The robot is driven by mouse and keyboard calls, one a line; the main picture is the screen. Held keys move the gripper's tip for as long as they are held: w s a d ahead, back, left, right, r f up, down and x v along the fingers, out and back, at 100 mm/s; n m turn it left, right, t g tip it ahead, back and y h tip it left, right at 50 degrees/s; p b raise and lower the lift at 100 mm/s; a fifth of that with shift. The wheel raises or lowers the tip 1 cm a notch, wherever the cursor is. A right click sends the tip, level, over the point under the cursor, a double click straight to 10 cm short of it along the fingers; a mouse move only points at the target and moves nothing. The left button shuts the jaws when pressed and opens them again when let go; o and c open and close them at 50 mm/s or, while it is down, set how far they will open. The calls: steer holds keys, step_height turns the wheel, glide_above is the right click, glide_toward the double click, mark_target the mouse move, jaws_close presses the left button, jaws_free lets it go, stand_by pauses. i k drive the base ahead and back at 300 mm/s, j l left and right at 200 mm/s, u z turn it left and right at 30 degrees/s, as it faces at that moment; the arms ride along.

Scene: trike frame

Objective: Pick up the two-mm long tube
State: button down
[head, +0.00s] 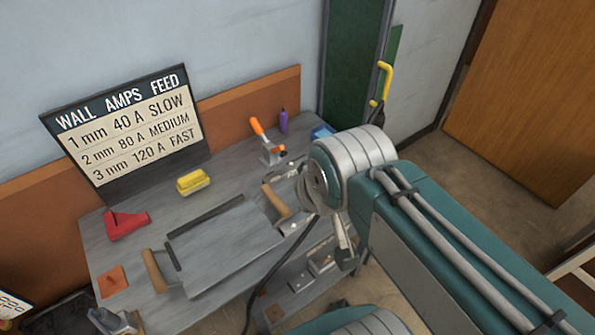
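I cannot pick out the two-mm long tube for certain. A flat grey metal tray (225,250) with wooden handles lies on the grey workbench (105,235). Two dark narrow bars show along its back and left edges; I cannot tell whether they are tubes or part of the tray. My arm reaches in from the lower right and its wrist covers the bench's right end. A metal part below the wrist, seemingly of my gripper (345,248), shows beside the bench's front right edge. Its fingers are not clear, and I see nothing held.
A sign (128,135) stands at the back. A red holder (127,224), a yellow block (193,181), an orange-handled clamp (267,150) and a purple bottle (283,122) sit on the bench. A dark cable (275,268) hangs in front. Floor is open at right, before a wooden door (530,95).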

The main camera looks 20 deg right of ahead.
mark_target(274, 177)
steer(key=k+l, duration=0.2)
steer(key=k, duration=0.15)
steer(key=k+l+z, duration=0.1)
steer(key=i+l+u, duration=0.15)
steer(key=l, duration=0.15)
steer(key=i+l+u, duration=0.1)
steer(key=l, duration=0.2)
steer(key=i+l+u, duration=0.15)
steer(key=l, duration=0.2)
steer(key=i+l+u, duration=0.1)
steer(key=l, duration=0.25)
steer(key=i, duration=0.05)
